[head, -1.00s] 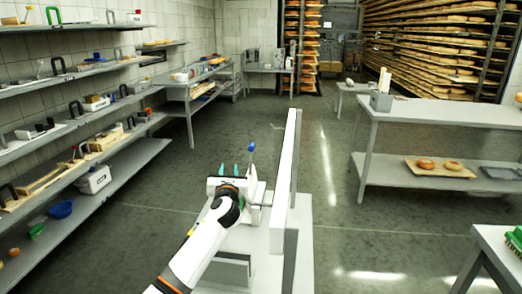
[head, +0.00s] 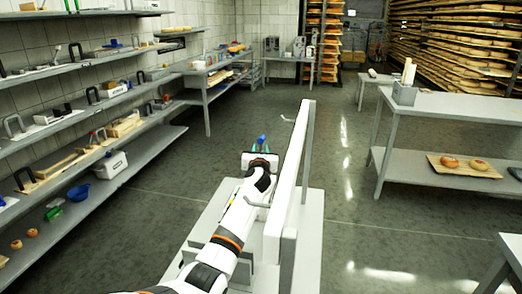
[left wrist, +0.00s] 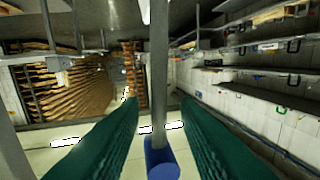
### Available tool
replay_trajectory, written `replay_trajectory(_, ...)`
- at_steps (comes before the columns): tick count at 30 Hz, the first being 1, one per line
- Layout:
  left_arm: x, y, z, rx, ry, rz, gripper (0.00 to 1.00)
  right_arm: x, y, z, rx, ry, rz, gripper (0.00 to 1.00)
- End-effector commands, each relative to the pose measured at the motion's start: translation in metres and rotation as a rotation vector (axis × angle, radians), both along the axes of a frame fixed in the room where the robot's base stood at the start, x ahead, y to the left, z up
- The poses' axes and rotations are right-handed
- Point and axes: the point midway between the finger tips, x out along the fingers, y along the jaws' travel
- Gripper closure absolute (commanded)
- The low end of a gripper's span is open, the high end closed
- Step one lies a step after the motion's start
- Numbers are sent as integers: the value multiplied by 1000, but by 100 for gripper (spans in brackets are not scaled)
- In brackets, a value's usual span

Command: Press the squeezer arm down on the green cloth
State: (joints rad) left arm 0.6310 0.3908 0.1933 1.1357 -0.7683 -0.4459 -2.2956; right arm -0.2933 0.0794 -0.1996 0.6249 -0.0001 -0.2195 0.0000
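The squeezer stands on a light grey stand. It has a tall white upright panel (head: 290,180). A thin rod with a blue end (head: 262,138), seemingly the squeezer arm, shows just beyond my left gripper (head: 261,149) in the head view. In the left wrist view the grey rod (left wrist: 159,80) runs down the middle to its blue end (left wrist: 161,166). My left gripper's green fingers (left wrist: 159,125) stand apart on either side of the rod, with gaps showing. My right gripper is not in view. I cannot make out the green cloth.
The white panel stands close on the right of my left arm. Wall shelves (head: 120,165) with tools and boxes line the left. A grey table (head: 440,105) with a lower shelf stands at the right. The floor between is clear.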

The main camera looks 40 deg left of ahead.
Motion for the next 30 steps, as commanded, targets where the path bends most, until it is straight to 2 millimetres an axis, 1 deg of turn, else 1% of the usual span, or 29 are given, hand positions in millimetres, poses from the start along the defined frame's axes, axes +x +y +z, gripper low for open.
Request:
replay_trajectory(2, 6, 5, -1, -1, 0, 0, 70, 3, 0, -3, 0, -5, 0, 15)
replay_trajectory(6, 12, 9, -1, -2, 1, -1, 70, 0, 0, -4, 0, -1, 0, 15)
replay_trajectory(16, 13, 10, 0, -1, 0, -2, 70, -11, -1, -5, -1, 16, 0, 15)
replay_trajectory(21, 13, 10, -1, -1, 0, -2, 98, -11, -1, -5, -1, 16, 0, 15)
replay_trajectory(22, 13, 10, -1, -1, 0, -2, 100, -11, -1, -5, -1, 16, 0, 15)
replay_trajectory(30, 13, 10, -1, -3, 0, -2, 100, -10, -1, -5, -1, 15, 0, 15)
